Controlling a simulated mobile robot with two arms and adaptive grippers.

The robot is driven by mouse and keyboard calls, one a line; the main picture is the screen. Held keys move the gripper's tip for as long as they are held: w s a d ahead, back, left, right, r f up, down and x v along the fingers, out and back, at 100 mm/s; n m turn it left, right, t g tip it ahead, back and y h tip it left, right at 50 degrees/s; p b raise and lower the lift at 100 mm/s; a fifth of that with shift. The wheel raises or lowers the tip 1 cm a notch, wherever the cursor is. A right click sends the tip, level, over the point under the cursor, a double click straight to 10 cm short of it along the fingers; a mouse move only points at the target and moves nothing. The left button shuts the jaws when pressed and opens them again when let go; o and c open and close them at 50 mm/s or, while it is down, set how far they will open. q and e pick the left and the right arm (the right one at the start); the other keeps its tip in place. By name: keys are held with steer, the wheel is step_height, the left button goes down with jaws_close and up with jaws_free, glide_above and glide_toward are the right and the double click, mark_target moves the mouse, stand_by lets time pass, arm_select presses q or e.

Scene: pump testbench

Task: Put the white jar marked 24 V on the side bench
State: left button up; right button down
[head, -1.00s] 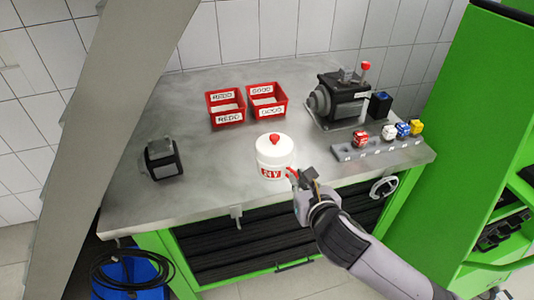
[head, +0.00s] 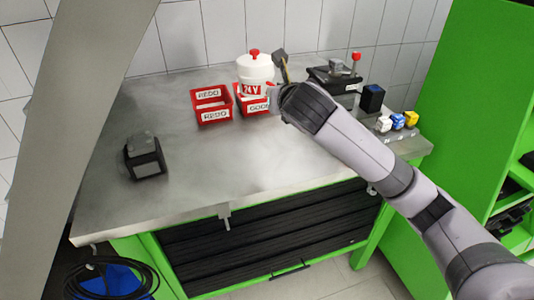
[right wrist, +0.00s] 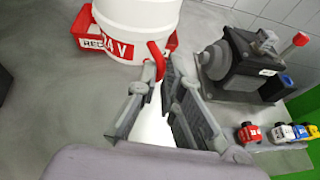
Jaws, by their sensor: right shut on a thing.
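The white jar marked 24 V (head: 255,70), with a red knob on its lid and a red label, is held upright above the bench, in front of the GOOD bin in the picture. It also shows at the top of the right wrist view (right wrist: 138,18). My right gripper (head: 280,88) is at the jar's right side. In the right wrist view its fingers (right wrist: 162,75) are shut on the jar's red handle (right wrist: 156,58). The jar hides part of the bins. The left gripper is not in view.
The grey bench top (head: 200,165) is clear in its middle and front. The red REDO bin (head: 213,115) and GOOD bin (head: 258,108) stand at the back. A black motor block (head: 145,157) stands left; a pump (right wrist: 240,62) and coloured parts (right wrist: 280,133) are right. A green cabinet (head: 470,130) borders the right.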

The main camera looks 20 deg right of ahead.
mark_target(276, 163)
step_height(276, 163, down, 19)
steer(key=shift+r+b, duration=0.1)
steer(key=shift+b, duration=0.5)
steer(key=c, duration=2.1)
jaws_free()
steer(key=o, duration=0.4)
steer(key=v, duration=1.2)
